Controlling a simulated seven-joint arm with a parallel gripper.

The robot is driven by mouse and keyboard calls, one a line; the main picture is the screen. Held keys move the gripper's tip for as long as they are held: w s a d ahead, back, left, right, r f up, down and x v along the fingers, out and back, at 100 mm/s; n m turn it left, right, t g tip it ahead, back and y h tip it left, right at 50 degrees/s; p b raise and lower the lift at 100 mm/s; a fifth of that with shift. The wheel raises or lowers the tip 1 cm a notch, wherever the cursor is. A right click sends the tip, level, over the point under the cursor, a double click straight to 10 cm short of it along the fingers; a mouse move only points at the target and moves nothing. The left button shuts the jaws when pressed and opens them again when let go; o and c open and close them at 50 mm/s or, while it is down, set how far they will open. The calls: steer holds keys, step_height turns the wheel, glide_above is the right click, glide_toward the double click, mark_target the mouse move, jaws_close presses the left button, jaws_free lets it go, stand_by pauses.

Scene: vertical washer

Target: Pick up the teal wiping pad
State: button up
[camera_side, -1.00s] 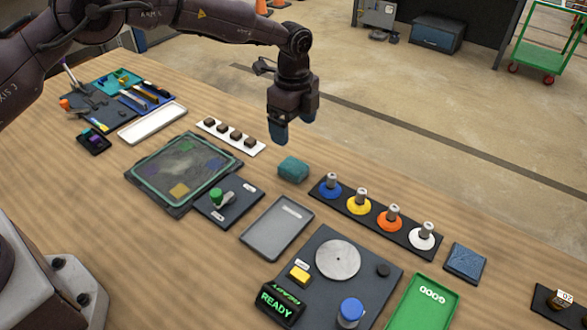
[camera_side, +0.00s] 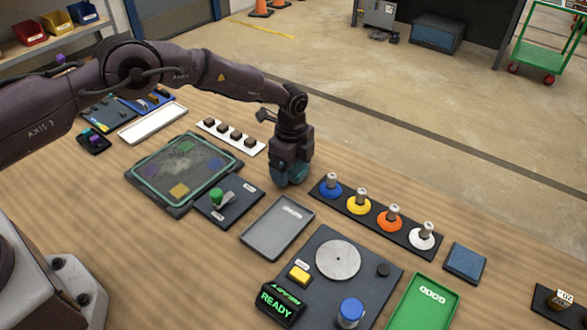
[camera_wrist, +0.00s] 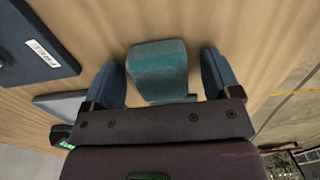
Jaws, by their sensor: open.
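The teal wiping pad (camera_wrist: 158,70) lies on the wooden table between the two blue fingers of my gripper (camera_wrist: 163,85) in the wrist view. In the side view, my gripper (camera_side: 290,178) is down at the table around the pad. The pad (camera_side: 298,174) is mostly hidden there by the fingers. My gripper is open.
An empty grey tray (camera_side: 277,228) lies in front of my gripper. A dark rack (camera_side: 375,217) with several colored discs and knobs stands to the right. A panel with a green knob (camera_side: 216,196) is at the left. A white strip with dark blocks (camera_side: 231,136) is behind left.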

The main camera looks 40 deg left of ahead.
steer(key=c, duration=1)
steer(key=shift+r, duration=0.55)
step_height(320, 180, up, 3)
steer(key=shift+s+f, duration=0.1)
steer(key=shift+f, duration=0.1)
steer(key=s+a+r, duration=0.3)
steer(key=s+r, duration=0.6)
steer(key=s, duration=0.4)
steer(key=shift+s+r, duration=0.2)
steer(key=shift+s, duration=0.05)
steer(key=shift+o, duration=0.4)
